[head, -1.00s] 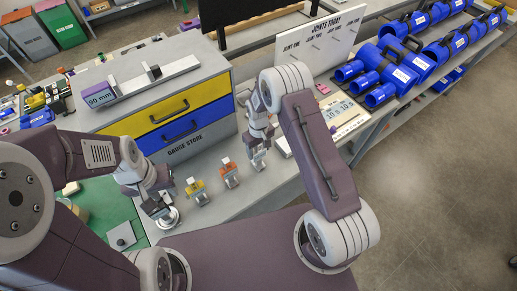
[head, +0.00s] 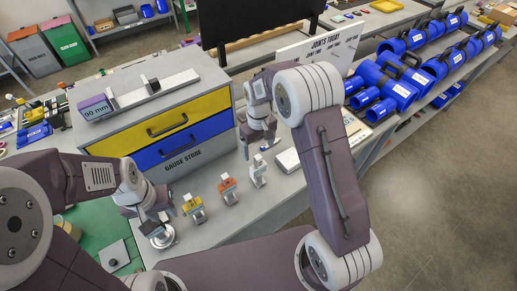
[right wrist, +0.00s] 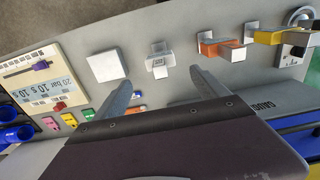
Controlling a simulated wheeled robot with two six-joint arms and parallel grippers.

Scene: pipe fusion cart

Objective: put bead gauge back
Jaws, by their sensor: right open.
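A pale grey-white gauge (head: 257,172) stands upright on the grey bench before the gauge store; it also shows in the right wrist view (right wrist: 160,62). An orange gauge (head: 228,190) and a yellow gauge (head: 193,207) stand in a row to its left. Which one is the bead gauge I cannot tell. My right gripper (head: 258,147) is open and empty, just behind and above the pale gauge; its fingers show apart in the right wrist view (right wrist: 161,86), with the pale gauge beyond the tips. My left gripper (head: 157,224) is over a round metal piece (head: 163,239); its jaws are unclear.
The gauge store (head: 190,147), with yellow and blue drawers, stands behind the gauges and carries a rail with a purple 90 mm block (head: 96,108). A white block (head: 287,160) lies right of the pale gauge. Blue pipe fittings (head: 398,92) fill the right side.

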